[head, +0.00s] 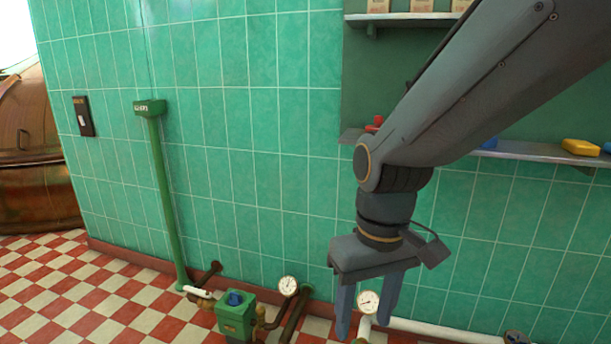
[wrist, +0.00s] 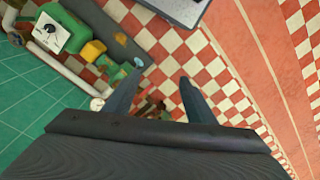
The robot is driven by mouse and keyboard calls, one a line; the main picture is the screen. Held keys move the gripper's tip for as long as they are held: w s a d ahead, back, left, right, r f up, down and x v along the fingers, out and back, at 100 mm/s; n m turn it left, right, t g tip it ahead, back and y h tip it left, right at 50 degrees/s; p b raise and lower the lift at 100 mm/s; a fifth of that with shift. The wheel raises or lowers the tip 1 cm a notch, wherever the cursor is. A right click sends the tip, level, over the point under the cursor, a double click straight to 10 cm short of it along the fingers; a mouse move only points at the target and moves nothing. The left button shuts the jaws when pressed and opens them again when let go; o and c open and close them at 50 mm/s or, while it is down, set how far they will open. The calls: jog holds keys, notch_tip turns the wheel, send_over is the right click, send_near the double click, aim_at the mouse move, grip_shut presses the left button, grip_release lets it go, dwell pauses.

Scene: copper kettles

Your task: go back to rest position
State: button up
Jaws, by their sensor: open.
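My gripper (head: 366,312) hangs at the right of the head view with its two fingers pointing down. The fingers are apart and nothing is between them. It is in front of the green tiled wall, and a round white gauge (head: 368,302) shows behind the fingers. In the wrist view my gripper (wrist: 158,85) is also open and empty, above the red and white checkered floor (wrist: 222,60).
A green box with a blue top (head: 237,312) and another gauge (head: 288,285) stand low by the wall. A green post (head: 165,200) is left of them. A wall shelf (head: 530,152) holds coloured items behind my arm. A copper kettle (head: 35,150) stands far left.

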jog(key=s+r+m+p, duration=0.1)
jog(key=s+r, duration=0.1)
jog(key=s, duration=0.3)
jog(key=d+r+m+p, duration=0.3)
jog(key=d+r+p, duration=0.6)
jog(key=p, duration=0.9)
jog(key=shift+d+r+h, duration=0.3)
jog(key=shift+d, duration=0.2)
jog(key=shift+c, duration=0.4)
